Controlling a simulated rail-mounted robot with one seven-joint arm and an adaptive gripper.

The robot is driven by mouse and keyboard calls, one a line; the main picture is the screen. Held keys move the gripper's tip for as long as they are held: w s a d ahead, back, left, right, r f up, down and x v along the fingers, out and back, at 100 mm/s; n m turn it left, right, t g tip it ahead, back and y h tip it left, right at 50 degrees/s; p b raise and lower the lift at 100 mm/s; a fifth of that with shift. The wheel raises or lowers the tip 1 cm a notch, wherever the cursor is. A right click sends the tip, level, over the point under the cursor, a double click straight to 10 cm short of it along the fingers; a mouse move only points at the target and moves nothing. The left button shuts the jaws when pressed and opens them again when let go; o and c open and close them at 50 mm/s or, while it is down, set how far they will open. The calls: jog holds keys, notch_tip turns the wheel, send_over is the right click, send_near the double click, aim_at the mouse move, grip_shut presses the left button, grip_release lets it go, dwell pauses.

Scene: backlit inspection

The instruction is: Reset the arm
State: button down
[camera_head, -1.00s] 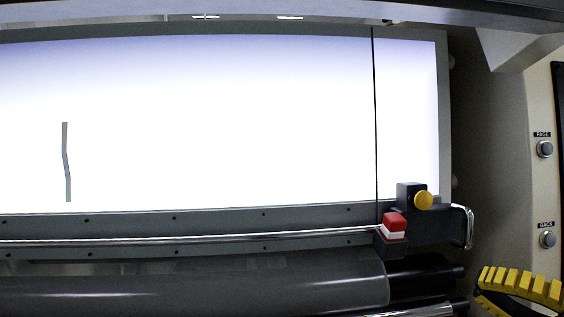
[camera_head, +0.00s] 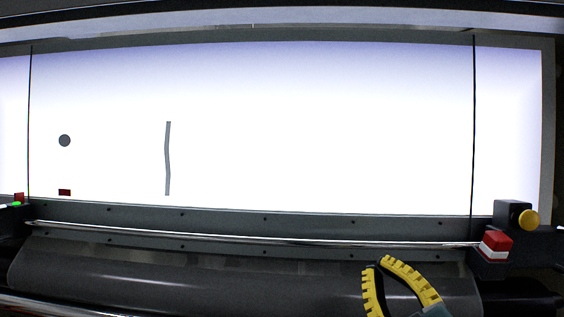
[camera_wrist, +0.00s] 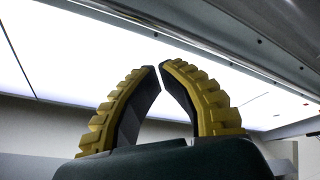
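My gripper (camera_head: 377,265) has two curved yellow ribbed fingers. In the head view it is at the bottom, right of centre, in front of the dark roller (camera_head: 200,278) and below the lit panel (camera_head: 320,130). In the wrist view my gripper (camera_wrist: 159,66) has its fingertips drawn together with only a thin gap, and nothing is held between them. The bright panel (camera_wrist: 130,45) lies behind the fingers there. The rest of my arm is mostly outside the head view.
A rail (camera_head: 270,223) runs along the panel's lower edge. A block with a yellow knob (camera_head: 528,219) and a red-and-white cap (camera_head: 495,244) sits at right. A grey strip (camera_head: 168,158), grey disc (camera_head: 64,140) and small red piece (camera_head: 64,192) show against the panel.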

jog(key=s+a+r+m+t+h+p, duration=0.2)
jog(key=s+a+r+m+t, duration=0.2)
jog(key=s+a+r+m, duration=0.5)
notch_tip(320, 180, up, 36)
jog(key=p, duration=3.6)
jog(key=shift+s+d+f, duration=0.15)
jog(key=shift+d+f, duration=0.1)
